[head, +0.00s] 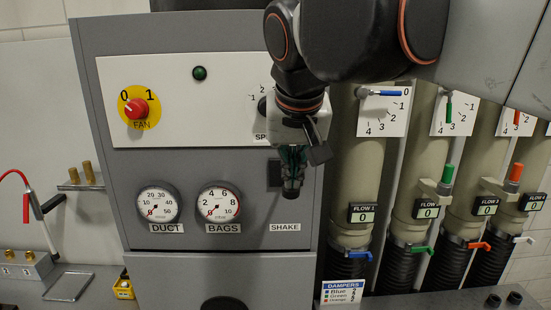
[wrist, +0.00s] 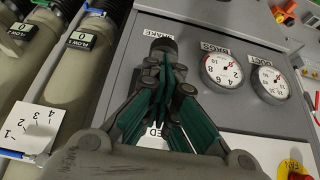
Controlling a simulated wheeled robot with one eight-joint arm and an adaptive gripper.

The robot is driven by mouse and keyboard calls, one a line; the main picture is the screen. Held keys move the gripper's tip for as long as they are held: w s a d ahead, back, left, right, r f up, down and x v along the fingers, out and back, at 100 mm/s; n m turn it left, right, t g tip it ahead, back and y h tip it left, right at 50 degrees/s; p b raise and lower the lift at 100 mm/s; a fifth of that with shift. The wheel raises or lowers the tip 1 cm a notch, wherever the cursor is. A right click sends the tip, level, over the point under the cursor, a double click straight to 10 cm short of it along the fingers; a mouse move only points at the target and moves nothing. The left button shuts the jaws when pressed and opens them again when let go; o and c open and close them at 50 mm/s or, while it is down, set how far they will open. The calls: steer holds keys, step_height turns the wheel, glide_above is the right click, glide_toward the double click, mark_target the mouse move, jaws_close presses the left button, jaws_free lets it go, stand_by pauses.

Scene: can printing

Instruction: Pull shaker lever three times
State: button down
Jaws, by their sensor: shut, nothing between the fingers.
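The shaker lever shows as a dark round knob (wrist: 163,46) beside the SHAKE label in the wrist view, just beyond my fingertips. In the head view my gripper hides most of the lever, and part of a dark plate (head: 274,173) shows behind it above the SHAKE label (head: 285,227). My gripper (head: 291,182) points down in front of the grey panel. In the wrist view its green-sided fingers (wrist: 163,72) are closed together with nothing between them. I cannot tell whether the tips touch the knob.
The DUCT gauge (head: 158,204) and BAGS gauge (head: 219,202) sit left of my gripper. A red FAN knob (head: 136,109) and dark green lamp (head: 200,73) are above. Beige pipes with coloured damper handles, such as the blue one (head: 358,255), stand to the right.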

step_height(320, 180, down, 8)
steer(key=s+t+b, duration=0.2)
steer(key=t+b, duration=0.2)
steer(key=b, duration=0.1)
steer(key=shift+f, duration=0.15)
steer(key=shift+w, duration=0.1)
stand_by(0.5)
